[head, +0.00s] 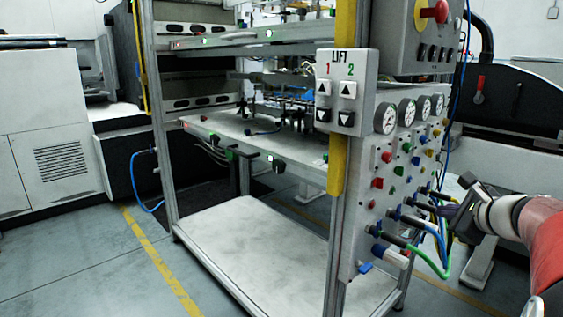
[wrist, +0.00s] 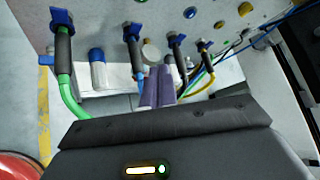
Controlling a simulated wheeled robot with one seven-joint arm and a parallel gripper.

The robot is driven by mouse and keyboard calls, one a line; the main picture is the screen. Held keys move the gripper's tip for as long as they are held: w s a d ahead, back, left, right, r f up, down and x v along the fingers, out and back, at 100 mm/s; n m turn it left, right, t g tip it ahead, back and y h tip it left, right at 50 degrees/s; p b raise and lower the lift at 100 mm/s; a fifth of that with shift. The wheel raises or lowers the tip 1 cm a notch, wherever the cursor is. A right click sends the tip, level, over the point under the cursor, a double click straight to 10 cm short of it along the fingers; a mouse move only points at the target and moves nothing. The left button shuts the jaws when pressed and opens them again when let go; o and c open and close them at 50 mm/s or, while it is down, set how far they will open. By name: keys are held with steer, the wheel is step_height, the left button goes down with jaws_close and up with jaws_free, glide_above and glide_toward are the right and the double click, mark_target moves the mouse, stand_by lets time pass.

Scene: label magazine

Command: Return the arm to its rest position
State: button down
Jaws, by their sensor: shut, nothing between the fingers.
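My gripper (wrist: 156,74) is shut and empty, its two purple fingers together in the wrist view. In the head view my gripper (head: 440,209) is at the right, in front of the lower part of the grey control panel (head: 362,215). My arm reaches in from the right edge. The fingers point toward the hose fittings; whether they touch any hose cannot be told. A green hose (wrist: 68,92) curves down at the left of the wrist view. A blue-capped white fitting (wrist: 97,70) is left of the fingers.
A metal frame with shelves (head: 260,140) stands left of the panel. The LIFT button box (head: 346,92) and several gauges are above the hoses. A black machine (head: 515,105) stands behind at the right. The floor (head: 80,260) at the left is clear.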

steer(key=s+a+f+n+g+y, duration=0.1)
steer(key=s+a+n, duration=0.25)
steer(key=a, duration=0.25)
steer(key=s+a+f+n+g, duration=0.1)
steer(key=s+a+n+g, duration=0.1)
steer(key=a+n, duration=0.3)
steer(key=s+a+f+n+g+y, duration=0.1)
steer(key=s+a+n, duration=0.15)
steer(key=a, duration=0.35)
steer(key=s+a+f+n+g+h, duration=0.1)
steer(key=s+a+f+n+h, duration=0.1)
steer(key=s+n, duration=0.5)
steer(key=s+a+f+n+g+h, duration=0.1)
steer(key=s+a+f+n+g, duration=0.1)
steer(key=s+a+f+n, duration=0.2)
steer(key=shift+s+f+n+h+p, duration=0.55)
steer(key=shift+s+n, duration=0.95)
steer(key=shift+s, duration=1.55)
steer(key=shift+f, duration=0.1)
